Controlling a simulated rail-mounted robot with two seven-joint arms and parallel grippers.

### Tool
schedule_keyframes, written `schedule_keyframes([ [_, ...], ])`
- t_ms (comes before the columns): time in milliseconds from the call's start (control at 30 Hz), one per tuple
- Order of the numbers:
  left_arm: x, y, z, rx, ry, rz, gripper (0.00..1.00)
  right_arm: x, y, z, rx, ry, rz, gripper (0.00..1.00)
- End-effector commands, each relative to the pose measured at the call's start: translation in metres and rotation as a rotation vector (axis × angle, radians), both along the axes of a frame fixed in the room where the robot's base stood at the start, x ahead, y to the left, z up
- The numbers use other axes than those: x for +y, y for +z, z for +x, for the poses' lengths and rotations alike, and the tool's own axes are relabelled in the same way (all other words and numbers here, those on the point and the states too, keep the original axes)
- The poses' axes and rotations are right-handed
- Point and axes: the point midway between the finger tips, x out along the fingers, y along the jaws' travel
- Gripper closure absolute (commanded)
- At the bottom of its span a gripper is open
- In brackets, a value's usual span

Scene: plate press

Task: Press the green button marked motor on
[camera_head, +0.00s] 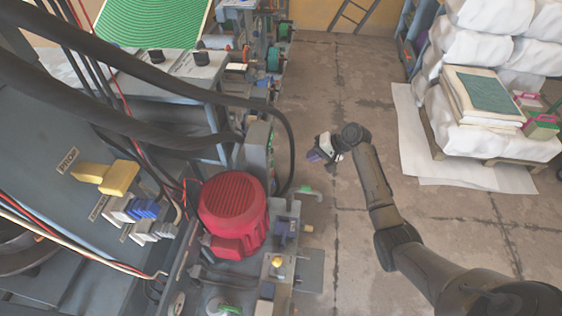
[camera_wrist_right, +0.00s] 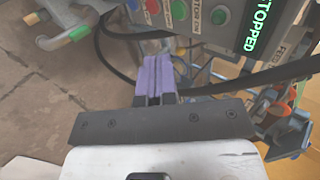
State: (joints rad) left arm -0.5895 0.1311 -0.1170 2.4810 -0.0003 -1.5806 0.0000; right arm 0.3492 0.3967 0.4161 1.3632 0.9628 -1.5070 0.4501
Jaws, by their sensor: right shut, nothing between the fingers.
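My right gripper (camera_head: 318,157) is over the floor to the right of the machine in the head view, with its purple fingers toward the machine. In the right wrist view the purple fingers (camera_wrist_right: 155,65) are together with nothing between them. The fingertips look apart from the button. In the head view the panel's button face is turned away. My left gripper is not in view.
The panel also has a red button (camera_wrist_right: 152,5) and a green lit display reading stopped (camera_wrist_right: 256,30). A black cable loops near the fingers (camera_wrist_right: 115,70). A red motor (camera_head: 232,207) stands on the machine. Sacks on a pallet (camera_head: 530,150) stand right; floor between is clear.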

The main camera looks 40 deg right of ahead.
Motion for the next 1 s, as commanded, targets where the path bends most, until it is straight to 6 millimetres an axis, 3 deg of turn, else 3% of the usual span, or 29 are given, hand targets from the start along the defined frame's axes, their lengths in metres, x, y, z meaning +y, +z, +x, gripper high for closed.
schedule_keyframes([
  [367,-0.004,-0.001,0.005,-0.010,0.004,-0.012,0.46,0.002,-0.004,0.003,-0.002,0.000,-0.002,1.00],
  [900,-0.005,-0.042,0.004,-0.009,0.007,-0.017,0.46,0.046,-0.067,0.052,-0.002,0.001,-0.002,1.00],
  [1000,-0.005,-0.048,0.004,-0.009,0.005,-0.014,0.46,0.055,-0.070,0.063,-0.005,0.001,-0.003,1.00],
])
